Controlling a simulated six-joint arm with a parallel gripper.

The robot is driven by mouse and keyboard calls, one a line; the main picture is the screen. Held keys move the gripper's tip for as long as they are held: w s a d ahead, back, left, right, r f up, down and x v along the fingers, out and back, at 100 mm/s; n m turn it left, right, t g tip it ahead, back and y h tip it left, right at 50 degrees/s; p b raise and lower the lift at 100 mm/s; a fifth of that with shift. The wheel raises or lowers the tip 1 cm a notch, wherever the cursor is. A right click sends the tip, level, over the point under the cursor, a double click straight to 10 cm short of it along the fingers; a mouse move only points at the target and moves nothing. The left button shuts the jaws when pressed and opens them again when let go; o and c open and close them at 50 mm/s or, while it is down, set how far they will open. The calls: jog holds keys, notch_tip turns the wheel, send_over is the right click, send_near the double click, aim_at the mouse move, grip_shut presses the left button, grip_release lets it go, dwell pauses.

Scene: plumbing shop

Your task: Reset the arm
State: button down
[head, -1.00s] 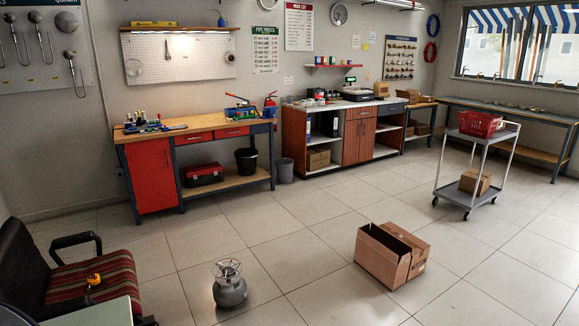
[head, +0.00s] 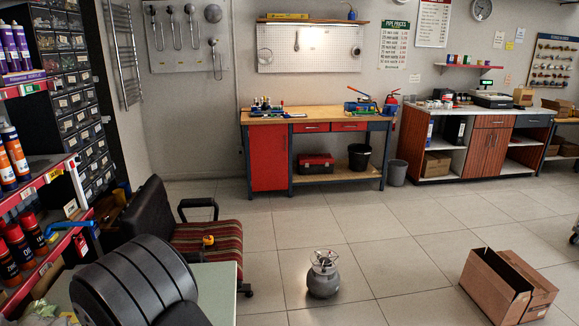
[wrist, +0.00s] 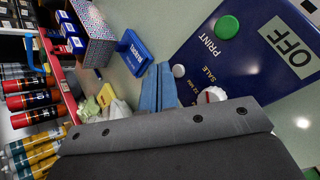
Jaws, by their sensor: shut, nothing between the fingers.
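My gripper (wrist: 160,68) shows in the wrist view as two blue fingers side by side, reaching up from a dark grey body that fills the bottom of the picture. The fingers are together and hold nothing. They point over a pale green counter top (wrist: 128,85). A blue box with a white label (wrist: 133,52) lies just left of the fingertips. A dark blue sign with OFF, PRINT and SALE lettering (wrist: 238,55) lies to the right. In the head view I cannot make out the fingers.
In the head view, shelves with red cans (head: 22,243) and small drawers (head: 70,95) stand at the left. A striped armchair (head: 215,240) is by the counter (head: 215,280). A gas cylinder (head: 322,277) and an open carton (head: 497,285) stand on the floor, with clear tiles around.

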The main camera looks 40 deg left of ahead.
notch_tip(320, 180, up, 9)
jog(key=w+d+r+m+g+h, duration=0.1)
jog(key=w+d+r+m+g, duration=0.1)
jog(key=m, duration=0.9)
jog(key=w+d+r+m+g+h, duration=0.2)
jog(key=d+r+m, duration=0.3)
jog(key=m, duration=0.7)
jog(key=shift+d+g, duration=0.3)
jog(key=shift+d, duration=0.3)
